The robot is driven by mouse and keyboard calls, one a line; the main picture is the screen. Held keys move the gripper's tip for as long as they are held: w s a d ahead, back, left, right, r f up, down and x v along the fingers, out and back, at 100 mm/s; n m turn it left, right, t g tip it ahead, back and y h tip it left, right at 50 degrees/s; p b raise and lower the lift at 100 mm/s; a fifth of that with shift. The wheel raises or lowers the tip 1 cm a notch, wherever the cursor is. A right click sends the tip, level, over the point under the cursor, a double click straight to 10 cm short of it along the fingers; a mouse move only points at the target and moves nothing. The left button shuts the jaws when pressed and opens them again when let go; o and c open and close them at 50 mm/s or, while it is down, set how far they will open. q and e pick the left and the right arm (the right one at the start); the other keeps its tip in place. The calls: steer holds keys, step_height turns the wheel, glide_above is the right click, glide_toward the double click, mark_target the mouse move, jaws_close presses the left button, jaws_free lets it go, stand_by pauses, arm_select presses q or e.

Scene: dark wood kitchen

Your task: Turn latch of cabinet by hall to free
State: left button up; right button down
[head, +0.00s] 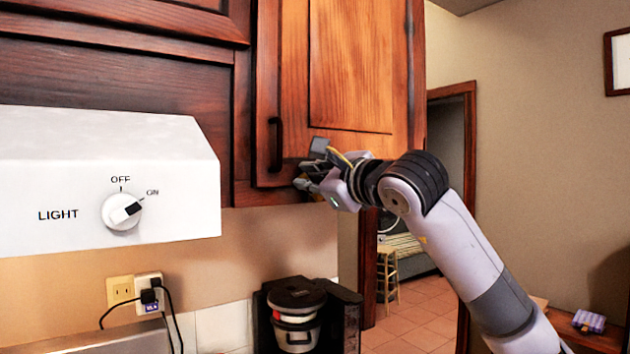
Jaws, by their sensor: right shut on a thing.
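The wooden cabinet (350,60) by the hall hangs at the upper middle of the head view, with its door closed against the frame. A dark vertical handle (276,145) is on the door's left edge. My right gripper (308,168) is at the door's lower edge, to the right of the handle and apart from it. It is shut on the latch there. The latch itself is hidden behind the fingers, so its angle cannot be told. My left gripper is not in view.
A white range hood (100,175) with a light knob (122,211) juts out at the left. A dark cooker (297,312) stands below the cabinet. The hall doorway (440,230) opens to the right, with a wooden stool (387,270) beyond. Wall outlets (122,291) with cords are at lower left.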

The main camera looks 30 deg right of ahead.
steer(key=n, duration=0.1)
steer(key=f+n+b, duration=0.1)
steer(key=n, duration=0.1)
steer(key=a+n, duration=0.1)
steer(key=shift+s+a+f+n, duration=0.1)
steer(key=shift+f+n, duration=0.2)
steer(key=shift+f, duration=0.05)
steer(key=shift+a+f+n+b, duration=0.1)
steer(key=shift+f+n+b, duration=0.35)
steer(key=shift+n, duration=0.75)
steer(key=shift+a+f+n+b, duration=0.1)
steer(key=shift+f+n+b, duration=0.35)
steer(key=shift+n, duration=0.75)
steer(key=shift+f, duration=0.1)
steer(key=c, duration=1.6)
jaws_free()
steer(key=s, duration=0.4)
steer(key=s+d, duration=0.1)
steer(key=s, duration=0.7)
steer(key=shift+d, duration=0.35)
